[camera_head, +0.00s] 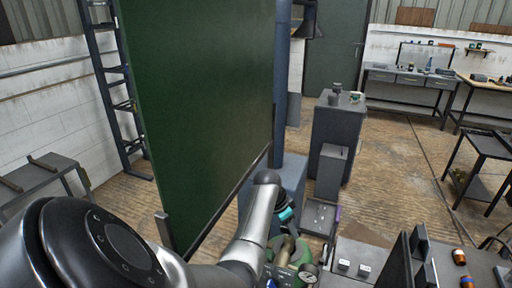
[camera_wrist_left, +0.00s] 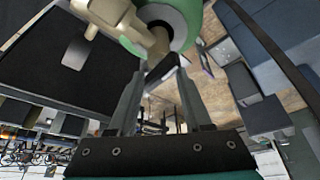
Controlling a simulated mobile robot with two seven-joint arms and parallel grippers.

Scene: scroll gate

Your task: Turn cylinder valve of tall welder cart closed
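The welder cart's green gas cylinder (camera_head: 283,246) stands at the bottom centre of the head view, with a brass valve and a round gauge (camera_head: 310,272) beside it. In the left wrist view a green rounded part (camera_wrist_left: 172,14) and brass valve fittings (camera_wrist_left: 122,20) fill the top centre. My left gripper (camera_wrist_left: 164,68) points at them from below. Its two fingers stand apart, with their tips close to the brass part; I cannot tell whether they touch it. In the head view my left wrist hangs just above the valve and hides part of it. My right gripper is not in view.
A grey cabinet (camera_head: 338,140) is behind the cart. Workbenches (camera_head: 410,80) line the far right wall. A dark table (camera_head: 490,147) is at right. Open brick floor (camera_head: 395,165) lies between.

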